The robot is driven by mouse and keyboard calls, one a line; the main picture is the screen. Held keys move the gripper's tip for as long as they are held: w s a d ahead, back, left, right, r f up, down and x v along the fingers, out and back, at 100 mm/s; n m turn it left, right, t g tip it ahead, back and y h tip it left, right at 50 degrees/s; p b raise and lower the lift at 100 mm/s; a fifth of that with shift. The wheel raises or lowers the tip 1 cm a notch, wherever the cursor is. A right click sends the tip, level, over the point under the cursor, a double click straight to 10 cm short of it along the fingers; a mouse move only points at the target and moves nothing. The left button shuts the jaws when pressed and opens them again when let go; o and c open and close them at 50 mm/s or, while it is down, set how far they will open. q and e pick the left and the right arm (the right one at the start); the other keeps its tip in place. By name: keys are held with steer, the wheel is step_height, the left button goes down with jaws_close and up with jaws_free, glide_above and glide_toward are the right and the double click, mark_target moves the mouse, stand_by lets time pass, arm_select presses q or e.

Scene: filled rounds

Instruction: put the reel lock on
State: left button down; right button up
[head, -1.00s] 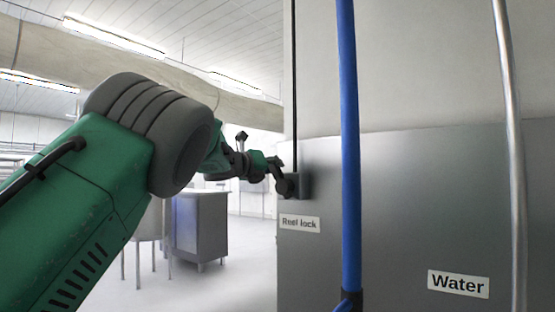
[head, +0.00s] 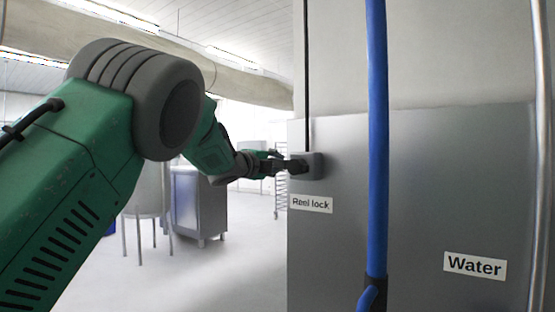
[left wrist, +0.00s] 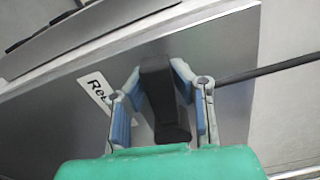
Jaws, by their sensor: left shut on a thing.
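The reel lock is a dark grey box (head: 314,166) with a black handle on the steel wall panel, above a label reading "Reel lock" (head: 311,204). My left gripper (head: 290,166) reaches it from the left. In the left wrist view my left gripper (left wrist: 165,95) has its blue-padded fingers on either side of the black handle (left wrist: 162,98) and is shut on it. The label also shows partly in the left wrist view (left wrist: 97,88). My right gripper is not in view.
A blue hose (head: 377,150) hangs in front of the panel (head: 420,200), right of the lock. A "Water" label (head: 475,266) and a metal pipe (head: 543,160) are farther right.

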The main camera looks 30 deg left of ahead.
arm_select(q)
steer(key=shift+a+f+n, duration=0.2)
steer(key=shift+f+n, duration=0.5)
steer(key=shift+n, duration=0.1)
steer(key=shift+f, duration=0.15)
steer(key=c, duration=1.4)
jaws_free()
steer(key=shift+s, duration=0.15)
steer(key=shift+o, duration=0.2)
steer(key=shift+a, duration=0.1)
steer(key=shift+s, duration=0.1)
steer(key=shift+s+a, duration=0.1)
steer(key=shift+s, duration=0.25)
steer(key=s, duration=1.1)
steer(key=shift+a, duration=0.45)
